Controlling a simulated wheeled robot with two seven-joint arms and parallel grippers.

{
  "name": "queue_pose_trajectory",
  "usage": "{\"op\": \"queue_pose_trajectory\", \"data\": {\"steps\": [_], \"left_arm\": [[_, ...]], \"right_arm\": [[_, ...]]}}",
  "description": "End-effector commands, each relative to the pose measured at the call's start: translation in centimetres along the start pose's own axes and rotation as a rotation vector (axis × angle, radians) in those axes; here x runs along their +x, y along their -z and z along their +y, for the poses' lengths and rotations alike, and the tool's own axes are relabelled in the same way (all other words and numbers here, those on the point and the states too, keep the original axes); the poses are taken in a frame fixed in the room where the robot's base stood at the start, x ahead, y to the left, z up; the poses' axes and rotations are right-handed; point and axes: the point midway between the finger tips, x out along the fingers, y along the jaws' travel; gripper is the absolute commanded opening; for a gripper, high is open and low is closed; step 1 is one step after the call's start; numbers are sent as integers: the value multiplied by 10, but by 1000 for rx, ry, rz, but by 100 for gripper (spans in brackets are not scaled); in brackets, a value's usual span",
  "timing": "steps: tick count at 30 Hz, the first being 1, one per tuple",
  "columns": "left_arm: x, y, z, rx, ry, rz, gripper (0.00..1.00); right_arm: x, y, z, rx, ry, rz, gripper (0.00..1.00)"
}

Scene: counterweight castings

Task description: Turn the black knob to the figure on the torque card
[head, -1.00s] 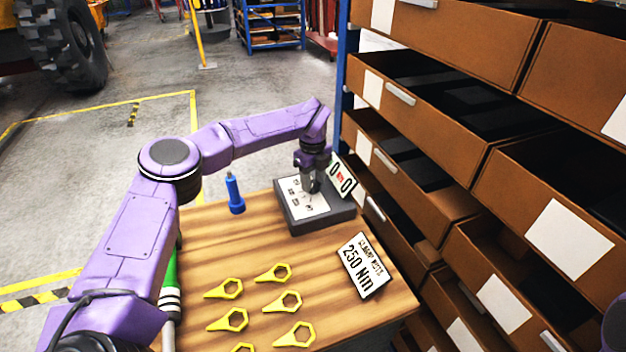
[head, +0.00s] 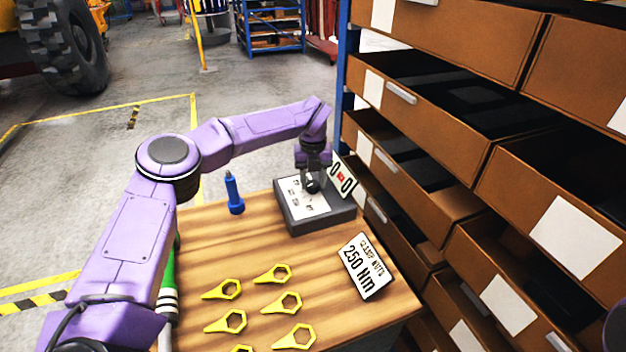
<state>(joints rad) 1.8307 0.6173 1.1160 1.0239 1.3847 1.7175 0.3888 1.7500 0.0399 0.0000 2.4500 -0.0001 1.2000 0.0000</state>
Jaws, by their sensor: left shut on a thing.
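A grey box (head: 318,222) with a white dial plate (head: 296,207) on top stands at the back of the wooden table. My left gripper (head: 312,186) points down over the plate and is shut on the black knob (head: 313,186), which it mostly hides. The figures on the plate are too small to read. The torque card (head: 365,268) stands at the table's right edge and reads "CLAMP NUTS 250 Nm". A display card (head: 342,178) behind the box shows zeros and a red mark, partly hidden by the gripper. Only a bit of my right arm shows at the right edge; its gripper is out of view.
Several yellow ring-shaped tags (head: 277,274) lie on the front of the table (head: 215,250). A blue screwdriver-like tool (head: 233,193) stands left of the box. A shelf of brown drawers (head: 430,190), some open, rises close on the right.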

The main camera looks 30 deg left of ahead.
Motion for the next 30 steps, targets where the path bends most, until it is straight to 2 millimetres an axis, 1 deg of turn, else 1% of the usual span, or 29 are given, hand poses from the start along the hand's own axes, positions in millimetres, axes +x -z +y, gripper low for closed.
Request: {"op": "queue_pose_trajectory", "data": {"steps": [1,9,18,19,20,21,30], "left_arm": [[4,1,1,11,-6,6,13],[5,1,1,44,-6,7,13],[5,2,1,43,-6,7,13],[5,2,1,43,-6,7,53],[5,2,1,43,-6,7,63],[4,2,1,43,-5,7,69],[-1,0,0,43,-1,2,69]], "right_arm": [[1,0,0,0,0,0,43],[1,0,0,0,0,0,43],[1,0,0,0,0,0,43],[1,0,0,0,0,0,43],[1,0,0,0,0,0,43],[1,0,0,0,0,0,43],[2,-1,0,0,0,0,43]]}}
